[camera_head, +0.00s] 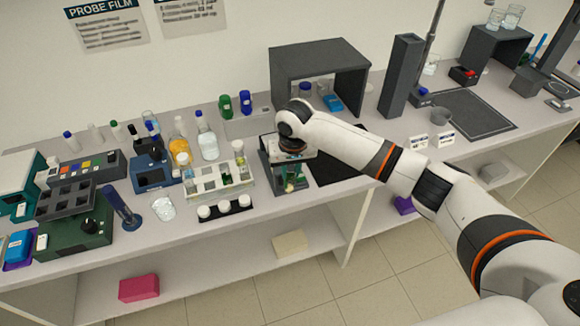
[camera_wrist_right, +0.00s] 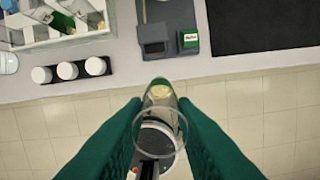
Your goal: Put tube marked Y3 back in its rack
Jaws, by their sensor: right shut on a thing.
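The tube (camera_wrist_right: 160,97) stands out between the green fingers (camera_wrist_right: 160,118) in the right wrist view. I cannot read any mark on it. The gripper is at the bench's front edge, right of the white rack (camera_head: 212,189). The rack shows in the upper left of the right wrist view (camera_wrist_right: 62,40) and holds some glassware, one piece with green and yellow colouring. My left gripper is not in view.
A dark strip with three white-capped jars (camera_head: 224,209) lies before the rack. A dark device with a green label (camera_wrist_right: 171,28) stands beyond the held tube. Orange and clear bottles (camera_head: 208,146) stand behind the rack. A dark mat (camera_head: 337,168) lies to the right.

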